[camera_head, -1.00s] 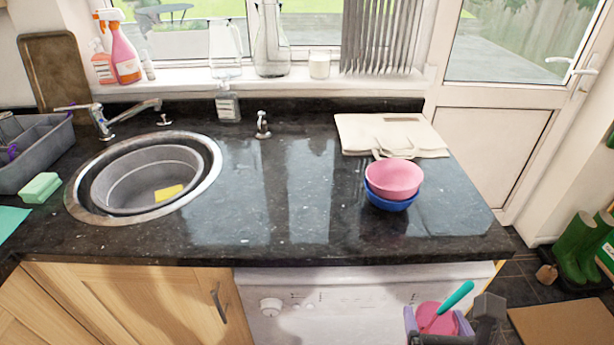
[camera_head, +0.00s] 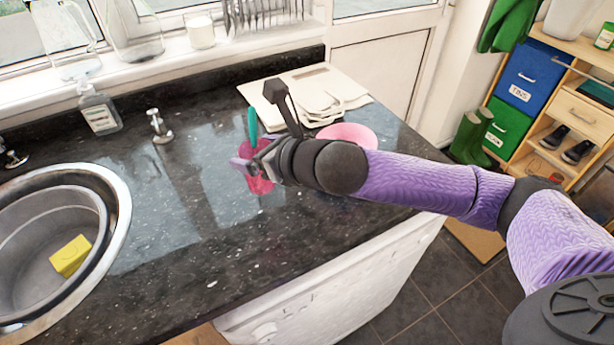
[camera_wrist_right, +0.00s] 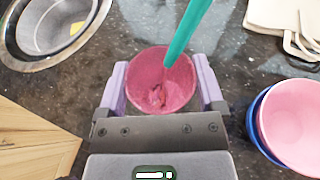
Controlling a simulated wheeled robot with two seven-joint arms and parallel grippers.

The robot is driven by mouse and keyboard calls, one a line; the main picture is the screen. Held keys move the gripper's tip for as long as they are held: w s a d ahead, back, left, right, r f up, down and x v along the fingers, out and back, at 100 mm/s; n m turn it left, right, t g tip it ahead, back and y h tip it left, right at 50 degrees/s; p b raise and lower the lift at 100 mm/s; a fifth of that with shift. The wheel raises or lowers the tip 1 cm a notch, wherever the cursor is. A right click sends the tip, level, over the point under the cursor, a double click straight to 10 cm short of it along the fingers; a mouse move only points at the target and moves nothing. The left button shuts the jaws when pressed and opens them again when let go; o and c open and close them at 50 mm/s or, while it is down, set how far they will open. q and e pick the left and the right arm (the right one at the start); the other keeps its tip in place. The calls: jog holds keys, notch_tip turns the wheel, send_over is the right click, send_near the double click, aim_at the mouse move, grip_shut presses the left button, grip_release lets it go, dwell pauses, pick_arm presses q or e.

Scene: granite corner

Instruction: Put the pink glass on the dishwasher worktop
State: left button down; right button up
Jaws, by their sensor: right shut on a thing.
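My right gripper (camera_head: 254,168) is shut on the pink glass (camera_head: 262,182), with one finger on each side of it in the right wrist view. The glass (camera_wrist_right: 160,82) is upright and has a teal-handled utensil (camera_wrist_right: 186,32) standing in it. In the head view the glass is over the dark worktop (camera_head: 190,240), left of the bowls; I cannot tell whether its base touches the surface. The worktop lies above the white dishwasher (camera_head: 330,300). My left gripper is not in view.
A pink bowl (camera_head: 350,134) in a blue bowl (camera_wrist_right: 256,128) stands close to the right of the gripper. Pale bags or boards (camera_head: 305,92) lie behind. The sink (camera_head: 122,205) is at the left. The worktop between sink and glass is clear.

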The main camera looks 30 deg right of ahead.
aim_at(268, 185)
jog(key=shift+w+d+r, duration=0.3)
jog(key=shift+w, duration=0.1)
notch_tip(268, 185, down, 10)
jog(key=b, duration=0.4)
jog(key=shift+b, duration=0.3)
jog(key=shift+r, duration=0.2)
jog(key=shift+f, duration=0.1)
jog(key=o, duration=1.1)
jog(key=shift+s+d+r+p, duration=0.2)
jog(key=shift+s+r+p, duration=0.05)
jog(key=shift+r+p, duration=0.05)
jog(key=p+v, duration=0.1)
jog(key=v, duration=1)
jog(key=shift+s, duration=0.15)
